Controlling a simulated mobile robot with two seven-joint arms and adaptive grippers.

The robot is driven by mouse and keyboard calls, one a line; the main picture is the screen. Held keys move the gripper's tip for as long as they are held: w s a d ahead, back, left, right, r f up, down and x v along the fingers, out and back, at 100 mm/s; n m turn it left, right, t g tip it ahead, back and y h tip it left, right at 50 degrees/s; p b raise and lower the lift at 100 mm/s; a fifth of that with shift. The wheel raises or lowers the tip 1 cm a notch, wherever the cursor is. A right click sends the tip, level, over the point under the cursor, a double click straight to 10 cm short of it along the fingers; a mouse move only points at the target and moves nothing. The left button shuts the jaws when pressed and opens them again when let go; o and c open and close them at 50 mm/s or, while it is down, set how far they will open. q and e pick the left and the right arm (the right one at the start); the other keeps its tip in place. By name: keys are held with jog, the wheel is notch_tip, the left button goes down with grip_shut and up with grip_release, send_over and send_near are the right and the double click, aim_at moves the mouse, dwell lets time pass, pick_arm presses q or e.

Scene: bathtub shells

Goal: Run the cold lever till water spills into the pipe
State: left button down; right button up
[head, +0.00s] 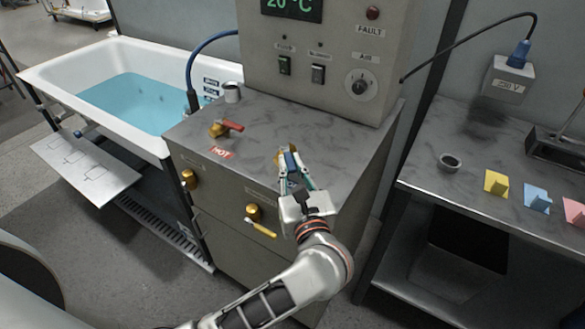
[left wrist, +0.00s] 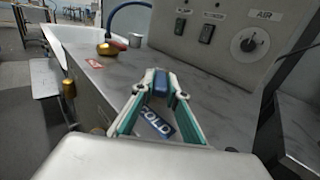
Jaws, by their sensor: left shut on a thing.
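My left gripper (head: 288,160) reaches over the grey metal counter (head: 250,125). Its fingers are shut on the blue cold lever (left wrist: 160,82), seen end-on between the fingertips in the left wrist view. A blue COLD label (left wrist: 158,120) lies on the counter below the fingers. A bit of the lever's brass base shows behind the fingertips in the head view; the rest is hidden. The white bathtub (head: 60,72) at the left holds blue water (head: 130,100). I cannot pick out the pipe or any water spilling. My right gripper is not in view.
The red hot lever (head: 230,127) on its brass base stands left of my gripper, by a HOT label (head: 220,151). A metal cup (head: 232,92) and the control box (head: 325,55) stand behind. A side table (head: 470,180) with coloured blocks is at the right.

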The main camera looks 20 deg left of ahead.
aim_at(291, 163)
pick_arm(q)
jog(key=shift+d, duration=0.1)
dwell(0.6)
jog(key=c, duration=2)
grip_release()
jog(key=shift+r, duration=0.1)
notch_tip(291, 163, up, 10)
jog(key=shift+f, duration=0.1)
